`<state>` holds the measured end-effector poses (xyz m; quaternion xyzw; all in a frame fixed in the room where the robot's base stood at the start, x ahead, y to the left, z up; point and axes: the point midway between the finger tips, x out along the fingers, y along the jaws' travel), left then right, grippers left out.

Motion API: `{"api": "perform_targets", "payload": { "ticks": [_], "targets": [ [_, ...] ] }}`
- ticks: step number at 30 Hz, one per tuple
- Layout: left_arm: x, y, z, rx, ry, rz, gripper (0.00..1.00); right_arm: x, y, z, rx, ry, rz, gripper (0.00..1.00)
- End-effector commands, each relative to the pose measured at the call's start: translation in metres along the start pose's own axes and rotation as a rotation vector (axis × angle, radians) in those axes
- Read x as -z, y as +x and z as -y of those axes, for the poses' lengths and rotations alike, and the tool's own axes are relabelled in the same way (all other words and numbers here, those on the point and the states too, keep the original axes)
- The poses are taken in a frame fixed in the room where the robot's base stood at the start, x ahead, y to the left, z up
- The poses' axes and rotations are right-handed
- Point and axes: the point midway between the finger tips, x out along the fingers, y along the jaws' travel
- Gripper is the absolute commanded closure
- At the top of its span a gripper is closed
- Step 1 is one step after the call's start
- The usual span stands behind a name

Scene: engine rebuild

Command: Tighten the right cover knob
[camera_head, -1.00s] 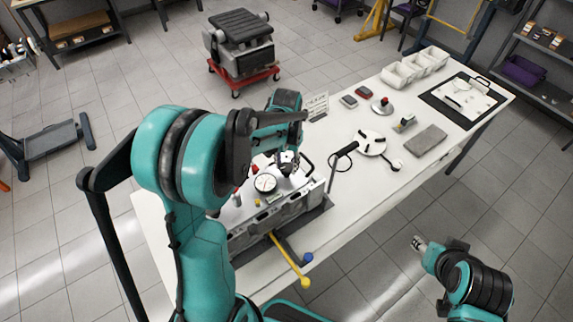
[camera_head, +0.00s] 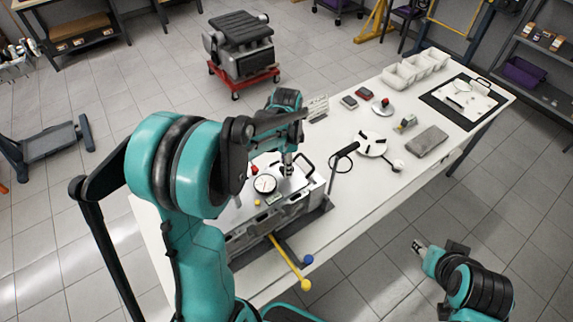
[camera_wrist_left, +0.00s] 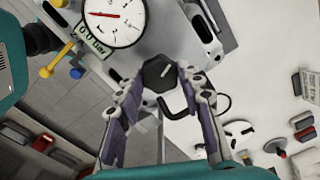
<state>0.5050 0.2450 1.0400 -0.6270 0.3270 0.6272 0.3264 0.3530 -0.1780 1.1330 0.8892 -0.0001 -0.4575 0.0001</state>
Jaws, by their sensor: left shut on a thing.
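The engine block with its grey cover (camera_head: 275,215) sits at the near end of the white table. A round white gauge (camera_head: 265,184) stands on it and also shows in the left wrist view (camera_wrist_left: 115,20). My left gripper (camera_head: 287,172) points down at the cover, right of the gauge. In the left wrist view its fingers (camera_wrist_left: 165,85) are shut on a dark, many-sided knob (camera_wrist_left: 158,72), one finger on each side. The cover knob is hidden by the gripper in the head view. My right gripper (camera_head: 419,247) is off the table's right side, too small to read.
A yellow-ended bar (camera_head: 290,265) and a blue ball (camera_head: 308,259) stick out at the front. A round white plate (camera_head: 370,145), grey block (camera_head: 427,140) and white bins (camera_head: 400,75) lie farther back.

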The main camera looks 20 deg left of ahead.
Motion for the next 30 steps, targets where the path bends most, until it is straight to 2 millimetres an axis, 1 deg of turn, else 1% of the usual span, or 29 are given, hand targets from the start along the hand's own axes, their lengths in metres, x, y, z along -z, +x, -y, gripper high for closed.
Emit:
{"api": "perform_targets", "payload": {
  "ticks": [6, 15, 21, 30],
  "targets": [
    [0.0001, 0.0001, -0.0001, 0.0, 0.171, 0.0, 0.92, -0.0011, 0.0015, 0.0, 0.0, 0.0, 0.0, 0.6],
    [0.0001, 0.0, -0.0001, 0.0, 0.322, 0.0, 0.92, -0.0017, 0.0024, 0.0, 0.0, 0.0, 0.0, 0.6],
    [0.0001, -0.0001, -0.0001, 0.0, 0.363, 0.0, 0.92, -0.0019, 0.0026, 0.0, 0.0, 0.0, 0.0, 0.6],
    [0.0001, -0.0001, -0.0001, 0.0, 0.374, 0.0, 0.92, -0.0019, 0.0027, 0.0, 0.0, 0.0, 0.0, 0.6]
  ]
}}
